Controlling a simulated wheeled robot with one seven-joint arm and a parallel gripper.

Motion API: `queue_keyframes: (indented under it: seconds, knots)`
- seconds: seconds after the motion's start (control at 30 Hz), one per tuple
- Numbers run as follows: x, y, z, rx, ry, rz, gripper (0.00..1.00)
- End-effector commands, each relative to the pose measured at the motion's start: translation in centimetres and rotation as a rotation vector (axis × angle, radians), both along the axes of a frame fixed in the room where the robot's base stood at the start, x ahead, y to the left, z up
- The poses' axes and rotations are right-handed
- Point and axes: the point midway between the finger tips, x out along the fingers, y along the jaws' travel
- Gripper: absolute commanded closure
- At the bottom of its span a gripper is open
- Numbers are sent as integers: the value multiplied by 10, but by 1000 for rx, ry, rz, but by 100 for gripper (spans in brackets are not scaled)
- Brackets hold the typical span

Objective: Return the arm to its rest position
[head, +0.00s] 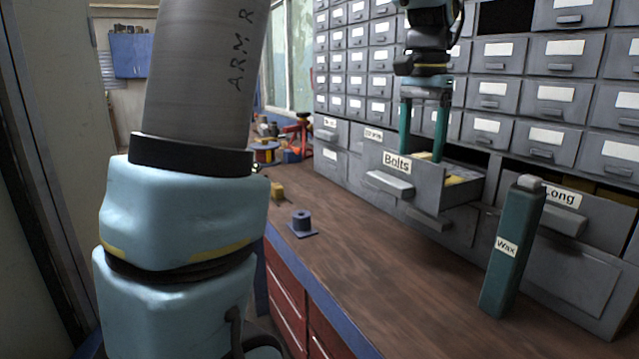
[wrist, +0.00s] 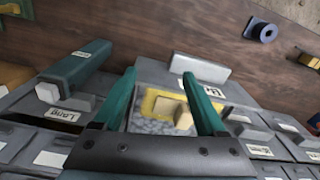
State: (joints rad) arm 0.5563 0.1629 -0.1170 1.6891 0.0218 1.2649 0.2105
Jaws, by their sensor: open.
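My gripper (head: 424,132) hangs pointing down over the open drawer labelled Bolts (head: 408,184). Its two green fingers are apart, and they also show in the wrist view (wrist: 161,88). The drawer holds yellow pieces and grey small parts. In the wrist view a yellow piece with a pale block (wrist: 172,108) lies in the drawer between the fingers as seen from above. I see nothing gripped. My arm's large links fill the left of the head view. How far the fingertips reach into the drawer is hard to tell.
A grey cabinet (head: 352,62) of many small drawers stands behind. A tall green Wax box (head: 511,250) stands right of the Bolts drawer, before the Long drawer (head: 567,222). A blue spool-like piece (head: 301,222) stands on the wooden bench (head: 375,262). The bench's middle is clear.

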Motion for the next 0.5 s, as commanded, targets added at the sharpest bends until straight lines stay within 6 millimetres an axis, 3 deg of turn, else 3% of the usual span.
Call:
queue_keyframes:
  seconds: [0.27,0.37,0.5]
  knots:
    - [12,79,-71,-17,-20,230,26]
    - [7,125,-108,-27,-35,365,26]
    - [-19,191,-161,-44,-60,571,26]
